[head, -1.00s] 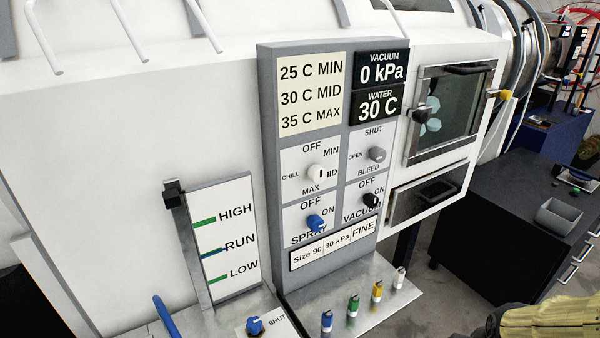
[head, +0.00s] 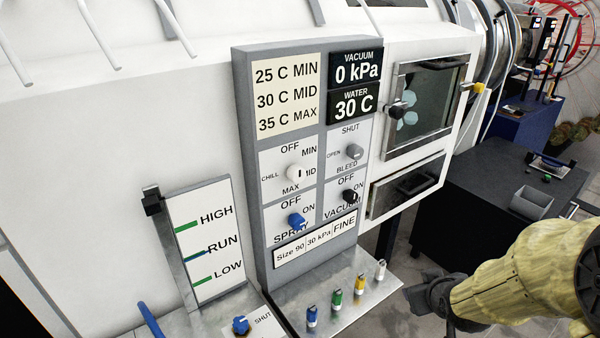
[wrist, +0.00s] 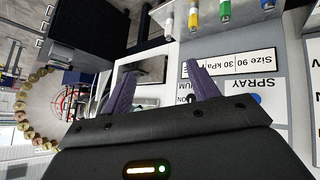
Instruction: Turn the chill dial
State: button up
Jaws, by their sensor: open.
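The chill dial (head: 294,173) is a round white knob on the upright grey control panel (head: 243,150), with OFF, MIN, MID and MAX printed around it. Its dark mark is on the right side, towards MID. My gripper (head: 428,298) is at the lower right in the head view, well away from the dial, partly cut off from clear sight by its dark shape. In the wrist view my gripper (wrist: 160,88) shows two purple fingers spread apart with nothing between them. That view is upside down; I cannot make out the chill dial in it.
Near the dial are the blue spray knob (head: 296,221), black vacuum knob (head: 350,197) and grey bleed knob (head: 354,152). Several coloured pegs stand on the metal shelf (head: 345,313) below. A blue shut knob (head: 240,325) is lower left. The water display (head: 353,103) reads 30 C.

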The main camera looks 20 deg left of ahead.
jog(key=w+a+r+n+t+y+p, duration=0.1)
jog(key=a+r+n+y, duration=0.5)
jog(key=a, duration=0.3)
jog(key=w+a+r+n+t+y+p, duration=0.1)
jog(key=a+r+n+t+y+p, duration=0.1)
jog(key=a+r+n+y, duration=0.4)
jog(key=a+r+n, duration=0.1)
jog(key=a, duration=0.2)
jog(key=shift+a+r, duration=0.2)
jog(key=shift+a, duration=0.05)
